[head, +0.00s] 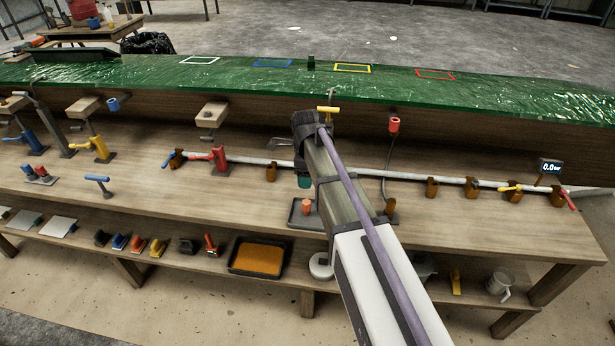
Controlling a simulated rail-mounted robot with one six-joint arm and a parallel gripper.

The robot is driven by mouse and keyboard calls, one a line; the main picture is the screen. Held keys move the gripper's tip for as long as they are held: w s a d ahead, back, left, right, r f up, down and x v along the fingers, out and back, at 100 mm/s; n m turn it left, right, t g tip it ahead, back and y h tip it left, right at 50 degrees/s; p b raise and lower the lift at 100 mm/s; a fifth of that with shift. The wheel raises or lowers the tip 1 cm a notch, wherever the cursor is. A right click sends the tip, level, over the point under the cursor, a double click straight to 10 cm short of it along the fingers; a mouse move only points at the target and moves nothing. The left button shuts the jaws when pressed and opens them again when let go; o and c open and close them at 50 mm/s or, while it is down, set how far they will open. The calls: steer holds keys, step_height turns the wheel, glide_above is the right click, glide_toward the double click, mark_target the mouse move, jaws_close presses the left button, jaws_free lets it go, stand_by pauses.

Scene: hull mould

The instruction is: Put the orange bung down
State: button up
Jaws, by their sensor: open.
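A small orange bung (306,207) stands upright in a shallow dark tray (295,222) on the workbench, just left of my arm. My arm reaches up from the lower right and covers the tray's right side. My gripper's fingers do not show; the arm hides that area. A small teal piece shows at the arm's left edge, just above the bung in the picture; I cannot tell whether it is part of my gripper. No contact with the bung can be made out.
A pale pipe (245,162) with brown supports and coloured valves runs along the bench. A green hull surface (220,77) with coloured outlines lies behind. The lower shelf holds an orange-filled tray (258,257). Bare bench (480,222) lies right.

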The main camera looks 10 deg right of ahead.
steer(key=s+n, duration=2.1)
steer(key=n, duration=0.1)
